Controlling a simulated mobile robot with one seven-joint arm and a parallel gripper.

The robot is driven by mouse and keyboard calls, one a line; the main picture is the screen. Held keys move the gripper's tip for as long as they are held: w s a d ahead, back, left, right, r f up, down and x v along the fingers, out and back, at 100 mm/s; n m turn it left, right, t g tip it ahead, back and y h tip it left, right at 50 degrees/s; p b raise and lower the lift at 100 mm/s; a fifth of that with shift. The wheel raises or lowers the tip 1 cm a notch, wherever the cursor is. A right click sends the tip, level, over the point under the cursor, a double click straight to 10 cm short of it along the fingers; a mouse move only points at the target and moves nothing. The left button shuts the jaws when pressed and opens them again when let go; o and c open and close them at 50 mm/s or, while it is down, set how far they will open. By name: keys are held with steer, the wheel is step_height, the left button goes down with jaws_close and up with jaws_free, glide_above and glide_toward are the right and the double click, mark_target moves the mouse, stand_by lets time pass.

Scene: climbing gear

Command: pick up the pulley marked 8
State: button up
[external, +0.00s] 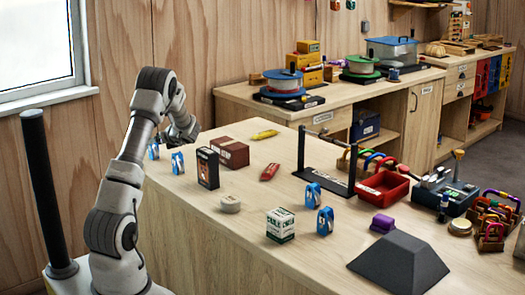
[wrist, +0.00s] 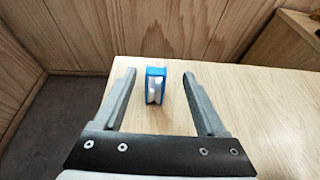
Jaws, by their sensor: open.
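Two blue pulleys stand upright near the table's far left end in the external view, one at the left (external: 153,150) and one a little nearer (external: 178,162). Two more blue pulleys, one farther back (external: 312,195) and one in front (external: 325,220), stand mid-table. No mark 8 is legible on any. My gripper (external: 188,133) hangs above the left end, pointing down. In the wrist view my gripper (wrist: 158,74) is open, and one blue pulley with a pale middle (wrist: 155,86) shows between its fingers, touching neither. I cannot tell which of the left pulleys this is.
A black box (external: 208,168) and a brown box (external: 230,152) stand right of the left pulleys. A white-green box (external: 280,225), a round tin (external: 230,204) and a black stand (external: 322,182) are farther right. The table edge and floor (wrist: 55,125) lie left in the wrist view.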

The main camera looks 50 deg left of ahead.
steer(key=shift+s+f+x, duration=0.1)
steer(key=shift+x, duration=1.65)
steer(key=shift+s+f+x, duration=0.1)
steer(key=shift+s+x, duration=0.05)
steer(key=shift+x, duration=1.55)
steer(key=shift+d, duration=0.15)
jaws_close()
